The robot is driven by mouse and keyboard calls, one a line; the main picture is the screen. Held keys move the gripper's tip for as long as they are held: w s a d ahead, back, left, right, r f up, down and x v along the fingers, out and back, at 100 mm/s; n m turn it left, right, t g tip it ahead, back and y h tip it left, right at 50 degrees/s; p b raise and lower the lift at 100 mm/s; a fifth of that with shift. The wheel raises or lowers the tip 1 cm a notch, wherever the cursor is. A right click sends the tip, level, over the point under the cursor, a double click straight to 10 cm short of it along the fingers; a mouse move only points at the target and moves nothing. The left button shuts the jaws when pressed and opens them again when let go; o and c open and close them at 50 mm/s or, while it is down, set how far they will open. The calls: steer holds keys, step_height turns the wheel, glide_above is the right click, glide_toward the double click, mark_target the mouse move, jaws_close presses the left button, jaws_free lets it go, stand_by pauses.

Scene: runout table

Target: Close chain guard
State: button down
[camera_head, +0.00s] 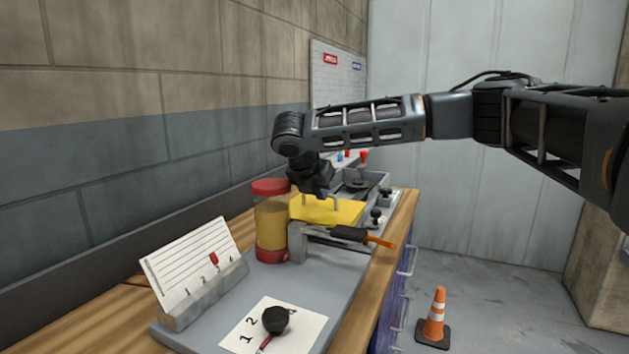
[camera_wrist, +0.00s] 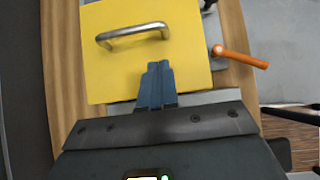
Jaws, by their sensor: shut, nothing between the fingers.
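The chain guard is a yellow plate (camera_head: 343,213) with a metal bar handle (camera_wrist: 133,34). It lies roughly flat over the grey fixture on the bench in the head view. It fills the upper middle of the wrist view (camera_wrist: 180,60). My gripper (camera_head: 322,192) is above the guard in the head view, close to the handle. In the wrist view my gripper's (camera_wrist: 158,66) fingers are together and empty, over the guard's lower edge, apart from the handle. I cannot tell whether the fingertips touch the plate. The chain is hidden.
A red-capped jar (camera_head: 271,225) of yellow-brown contents stands left of the guard. A black-and-orange handled tool (camera_head: 351,234) sits in front of it. A numbered card stand (camera_head: 205,290) and a black knob (camera_head: 275,320) are nearer. A traffic cone (camera_head: 435,318) stands on the floor.

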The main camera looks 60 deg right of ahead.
glide_above(328, 214)
steer(key=shift+w+a+f, duration=0.1)
steer(key=shift+f, duration=0.85)
